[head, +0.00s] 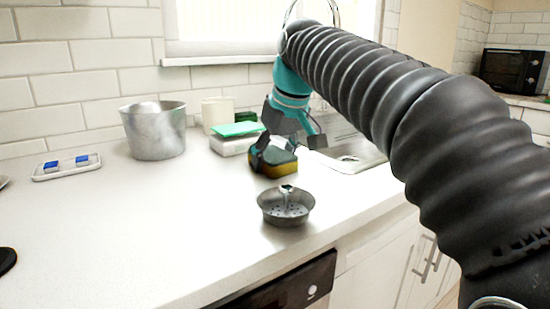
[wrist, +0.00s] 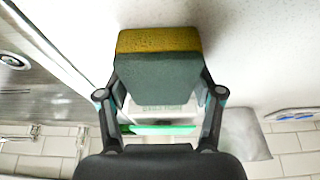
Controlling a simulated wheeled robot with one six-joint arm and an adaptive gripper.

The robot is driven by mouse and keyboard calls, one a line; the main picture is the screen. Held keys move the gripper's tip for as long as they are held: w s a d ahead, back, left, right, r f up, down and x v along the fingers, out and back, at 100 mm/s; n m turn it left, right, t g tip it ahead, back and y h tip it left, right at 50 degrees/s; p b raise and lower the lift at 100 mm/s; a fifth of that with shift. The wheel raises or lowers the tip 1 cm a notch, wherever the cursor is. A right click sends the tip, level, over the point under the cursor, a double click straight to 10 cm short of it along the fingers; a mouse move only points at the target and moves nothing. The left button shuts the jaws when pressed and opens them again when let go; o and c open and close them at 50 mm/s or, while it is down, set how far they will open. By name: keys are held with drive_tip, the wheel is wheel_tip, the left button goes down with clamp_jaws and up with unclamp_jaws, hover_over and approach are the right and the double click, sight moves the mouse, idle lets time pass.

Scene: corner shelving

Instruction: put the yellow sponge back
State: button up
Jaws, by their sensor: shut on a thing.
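The yellow sponge (head: 285,169), yellow on one side and dark green on the other, is between the fingers of my gripper (head: 274,152). In the wrist view the sponge (wrist: 158,41) spans the gap between both fingers of my gripper (wrist: 158,78), with its yellow side away from the palm. It is at or just above the counter, close to the sink's left edge; I cannot tell if it touches the counter. Part of its dark side is hidden by the fingers in the head view.
A metal pot (head: 153,132) and a tray with blue items (head: 67,167) are left. A strainer (head: 286,207) is in front. The sink (head: 352,157) is right.

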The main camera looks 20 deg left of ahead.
drive_tip(key=shift+f, duration=0.1)
drive_tip(key=o, duration=0.7)
drive_tip(key=shift+o, duration=0.2)
drive_tip(key=v, duration=1.2)
drive_tip(key=shift+p, duration=0.3)
